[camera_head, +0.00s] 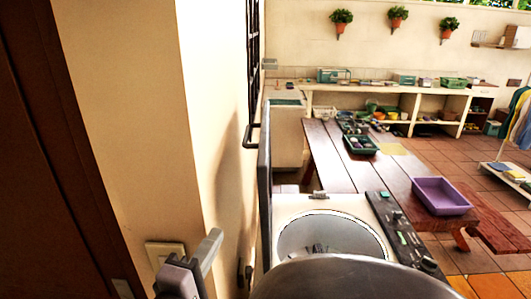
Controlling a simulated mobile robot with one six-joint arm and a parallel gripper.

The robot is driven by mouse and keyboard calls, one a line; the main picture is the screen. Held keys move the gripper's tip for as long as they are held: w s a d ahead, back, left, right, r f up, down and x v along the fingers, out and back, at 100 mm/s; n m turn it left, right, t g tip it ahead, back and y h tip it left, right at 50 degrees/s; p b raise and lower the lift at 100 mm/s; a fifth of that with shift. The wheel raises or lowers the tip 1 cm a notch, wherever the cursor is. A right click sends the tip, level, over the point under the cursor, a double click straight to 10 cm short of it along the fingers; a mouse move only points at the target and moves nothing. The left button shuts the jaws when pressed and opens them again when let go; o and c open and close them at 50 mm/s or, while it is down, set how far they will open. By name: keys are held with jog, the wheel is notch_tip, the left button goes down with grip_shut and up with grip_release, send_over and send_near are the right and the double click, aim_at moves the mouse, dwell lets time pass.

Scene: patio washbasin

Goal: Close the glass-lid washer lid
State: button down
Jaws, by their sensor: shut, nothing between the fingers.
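The washer (290,206) stands at the bottom centre, with its white top and round drum opening showing. Its lid (265,195) is raised upright along the left side of the washer, seen almost edge-on, close to the wall. A handle (250,137) sticks out to the left from the lid's upper part. My gripper (212,242) is at the lower left, in front of the wall and left of the lid. It is shut and empty, apart from the lid in the picture. A large grey rounded part of mine hides the washer's front.
A control panel (400,233) runs along the washer's right side. A wooden table (325,160) behind holds a green tray (360,144) and a purple tub (440,195). The cream wall (215,120) stands close on the left. Tiled floor is open at right.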

aim_at(259, 189)
jog(key=w+d, duration=0.6)
jog(key=w, duration=0.2)
jog(key=shift+w, duration=0.3)
jog(key=shift+d+b, duration=0.2)
jog(key=shift+b, duration=0.1)
